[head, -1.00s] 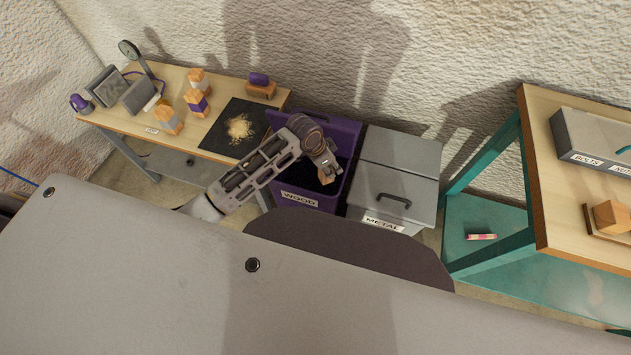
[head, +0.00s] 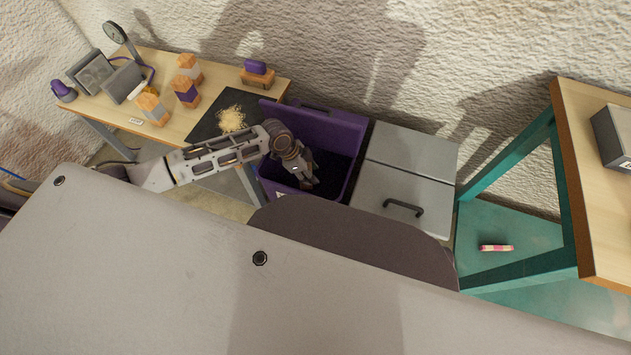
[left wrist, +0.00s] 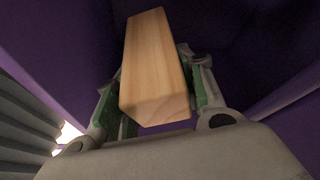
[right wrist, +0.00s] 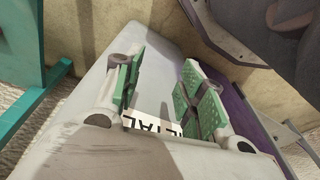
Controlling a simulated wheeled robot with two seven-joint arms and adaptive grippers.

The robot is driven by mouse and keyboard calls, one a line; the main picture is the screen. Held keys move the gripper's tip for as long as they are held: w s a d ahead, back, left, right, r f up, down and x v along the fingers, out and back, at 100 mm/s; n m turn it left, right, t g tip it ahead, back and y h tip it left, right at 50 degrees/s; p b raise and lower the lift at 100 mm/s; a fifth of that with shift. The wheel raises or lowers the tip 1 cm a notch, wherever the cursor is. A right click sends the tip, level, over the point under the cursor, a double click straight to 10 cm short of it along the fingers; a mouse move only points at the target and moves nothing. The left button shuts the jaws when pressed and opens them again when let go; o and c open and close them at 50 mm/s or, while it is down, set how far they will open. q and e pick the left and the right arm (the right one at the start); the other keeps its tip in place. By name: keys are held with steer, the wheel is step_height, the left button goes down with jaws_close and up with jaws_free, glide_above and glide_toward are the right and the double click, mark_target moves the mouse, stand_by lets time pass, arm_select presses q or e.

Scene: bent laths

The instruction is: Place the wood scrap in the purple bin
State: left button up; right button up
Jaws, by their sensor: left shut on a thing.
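The purple bin (head: 345,128) stands open between the workbench and a grey bin in the head view. My left gripper (head: 308,180) reaches down into its opening. In the left wrist view, my left gripper (left wrist: 155,100) is shut on the wood scrap (left wrist: 155,65), a pale rectangular block, with the bin's purple walls (left wrist: 40,50) around it. In the head view the scrap is hidden by the gripper. My right gripper (right wrist: 165,95) is open and empty in the right wrist view, above the grey bin's METAL label (right wrist: 150,128); it is not visible in the head view.
The grey lidded bin (head: 415,160) stands right of the purple bin. The workbench (head: 170,75) at left holds several wood-and-coloured blocks, a dark mat (head: 205,128) with shavings and a gauge. A teal-framed table (head: 590,180) stands at right.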

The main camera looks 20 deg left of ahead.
arm_select(q)
steer(key=shift+a+f, duration=0.15)
arm_select(e)
steer(key=shift+w+r, duration=0.1)
steer(key=shift+r, duration=0.1)
arm_select(q)
steer(key=shift+f, duration=0.7)
step_height(320, 180, down, 12)
steer(key=b, duration=0.4)
steer(key=shift+f, duration=0.2)
arm_select(e)
step_height(320, 180, up, 6)
steer(key=w+a+t, duration=0.1)
steer(key=shift+a+y, duration=0.15)
steer(key=shift+y, duration=0.15)
